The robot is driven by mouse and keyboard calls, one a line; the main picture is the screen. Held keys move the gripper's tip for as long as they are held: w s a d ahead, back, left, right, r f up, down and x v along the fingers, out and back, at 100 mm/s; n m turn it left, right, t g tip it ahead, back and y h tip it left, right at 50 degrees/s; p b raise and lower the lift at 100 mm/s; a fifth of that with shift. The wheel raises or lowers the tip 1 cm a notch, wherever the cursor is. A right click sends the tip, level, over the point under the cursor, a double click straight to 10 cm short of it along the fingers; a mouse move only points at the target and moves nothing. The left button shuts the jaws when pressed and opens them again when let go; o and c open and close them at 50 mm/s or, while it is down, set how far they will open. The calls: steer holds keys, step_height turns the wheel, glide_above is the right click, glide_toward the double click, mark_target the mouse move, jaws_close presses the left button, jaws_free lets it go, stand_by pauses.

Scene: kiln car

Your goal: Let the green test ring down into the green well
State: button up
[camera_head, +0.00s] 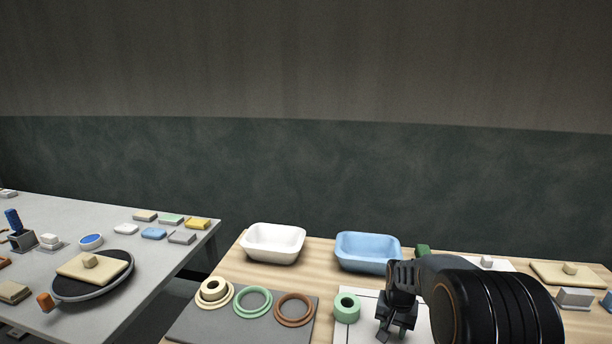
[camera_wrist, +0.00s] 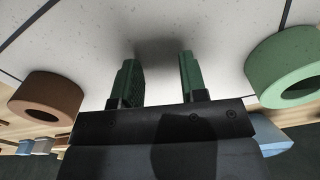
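The green test ring (camera_head: 347,311), a thick short tube, stands on a white tiled board (camera_head: 369,297). It also shows at the right of the wrist view (camera_wrist: 284,68). The green well (camera_head: 252,303), a low round rim, lies empty on a dark grey mat (camera_head: 230,333), between a cream well and a brown well. My gripper (camera_head: 391,335) is just right of the green ring, above the board. In the wrist view its two fingers (camera_wrist: 160,76) are apart with nothing between them.
The cream well (camera_head: 228,302) holds a cream ring (camera_head: 213,287). The brown well (camera_head: 295,310) is empty. A brown ring (camera_wrist: 46,98) stands on the gripper's other side in the wrist view. A white tray (camera_head: 273,243) and a blue tray (camera_head: 368,252) stand behind.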

mark_target(343, 308)
steer(key=shift+w+a+p, duration=0.15)
steer(key=shift+w+a, duration=0.55)
steer(key=shift+a, duration=0.8)
steer(key=shift+w+a+p, duration=0.15)
steer(key=shift+w+a, duration=0.55)
steer(key=shift+a, duration=0.85)
steer(key=shift+w+a+p, duration=0.15)
steer(key=shift+w+a, duration=0.55)
steer(key=shift+a, duration=0.8)
steer(key=shift+w+a, duration=0.1)
steer(key=shift+a, duration=0.2)
steer(key=shift+w+a, duration=0.25)
steer(key=shift+a, duration=0.25)
steer(key=shift+w+a, duration=0.2)
steer(key=shift+a, duration=0.25)
steer(key=shift+w+a, duration=0.1)
steer(key=shift+a, duration=0.25)
steer(key=shift+a, duration=0.2)
steer(key=c, duration=0.6)
steer(key=shift+w, duration=0.1)
jaws_close()
steer(key=shift+d, duration=0.15)
steer(key=shift+d, duration=0.1)
